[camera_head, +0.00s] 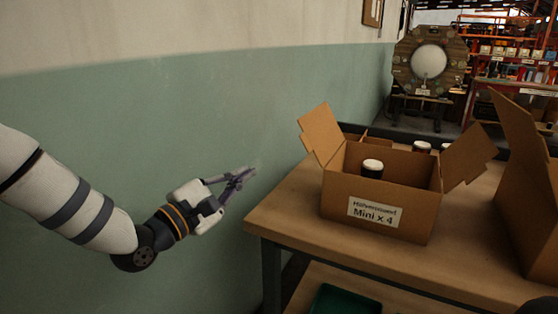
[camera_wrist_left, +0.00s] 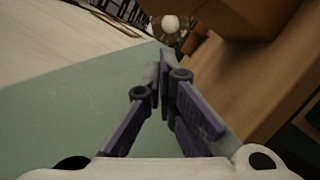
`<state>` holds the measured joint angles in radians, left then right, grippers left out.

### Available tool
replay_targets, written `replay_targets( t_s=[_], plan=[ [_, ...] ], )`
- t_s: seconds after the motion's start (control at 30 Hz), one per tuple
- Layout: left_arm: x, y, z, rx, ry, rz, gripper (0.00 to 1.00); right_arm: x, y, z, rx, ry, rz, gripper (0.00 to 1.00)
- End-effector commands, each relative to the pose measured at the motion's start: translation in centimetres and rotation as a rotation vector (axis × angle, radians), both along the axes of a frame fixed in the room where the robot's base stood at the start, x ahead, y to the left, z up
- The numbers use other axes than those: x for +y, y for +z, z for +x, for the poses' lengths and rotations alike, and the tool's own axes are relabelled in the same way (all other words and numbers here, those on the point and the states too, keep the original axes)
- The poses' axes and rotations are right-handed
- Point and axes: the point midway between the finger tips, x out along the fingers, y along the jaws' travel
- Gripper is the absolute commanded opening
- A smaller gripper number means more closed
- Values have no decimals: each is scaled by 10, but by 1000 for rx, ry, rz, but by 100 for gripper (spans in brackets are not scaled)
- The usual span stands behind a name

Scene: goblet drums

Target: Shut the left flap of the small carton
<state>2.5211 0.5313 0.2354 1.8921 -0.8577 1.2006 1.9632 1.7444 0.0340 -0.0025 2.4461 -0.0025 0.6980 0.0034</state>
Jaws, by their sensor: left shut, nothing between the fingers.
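The small carton (camera_head: 385,204) stands on the table, with a white label on its front. Its left flap (camera_head: 320,133) is open and leans up and out to the left. Its right flap (camera_head: 467,155) is open and leans out to the right. A drum with a white top (camera_head: 372,168) stands inside. My left gripper (camera_head: 247,173) is shut and empty, left of the carton and apart from it, beyond the table's left edge. In the left wrist view, its fingertips (camera_wrist_left: 164,70) meet, and part of a cardboard carton (camera_wrist_left: 240,15) shows at the top. My right gripper is not in view.
The wooden table (camera_head: 285,225) has bare room left of the carton. A larger open carton (camera_head: 527,190) stands at the right. A green wall (camera_head: 130,120) runs along the left, and a green bin (camera_head: 345,300) sits below.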

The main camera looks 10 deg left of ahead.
Motion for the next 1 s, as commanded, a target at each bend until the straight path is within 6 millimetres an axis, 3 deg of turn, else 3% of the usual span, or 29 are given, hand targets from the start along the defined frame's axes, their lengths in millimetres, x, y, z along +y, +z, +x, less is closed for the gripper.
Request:
replay_targets(
  t_s=[0.5,0.67,1.0],
  plan=[
    [-52,14,85,4,-6,3,0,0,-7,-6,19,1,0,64],
    [-71,33,77,-1,-6,2,0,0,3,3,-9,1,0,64],
    [-79,33,74,6,-2,2,0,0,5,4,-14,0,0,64]
  ],
)
